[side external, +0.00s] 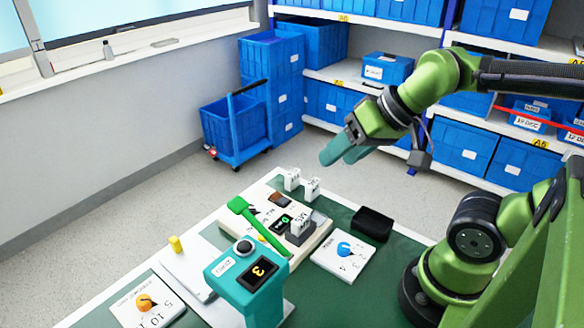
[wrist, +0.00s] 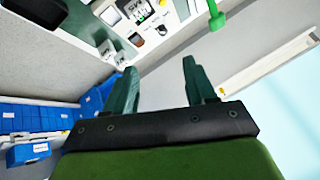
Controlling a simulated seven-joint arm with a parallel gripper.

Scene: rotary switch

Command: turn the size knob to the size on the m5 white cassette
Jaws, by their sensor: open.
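A white plate (side external: 343,258) with a blue knob (side external: 344,249) lies right of the middle of the table; its printing is too small to read surely. Another plate (side external: 130,305) with an orange knob (side external: 145,302) lies at the front left, with 5 and 10 printed by it. A white cassette (side external: 302,222), its label seemingly M5, stands in a grey holder. Two more white cassettes (side external: 292,179) (side external: 312,187) stand behind it, labels unreadable. My gripper (side external: 345,150) is open and empty, above and behind the table, apart from both knobs. Its fingers (wrist: 159,64) are spread in the wrist view.
A teal device (side external: 247,268) with a display showing 3 stands at the front. A green lever (side external: 258,225) leans across the white base, near a small green-lit display. A black box (side external: 372,223) sits behind the blue-knob plate. Blue bins and shelves (side external: 325,75) stand beyond.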

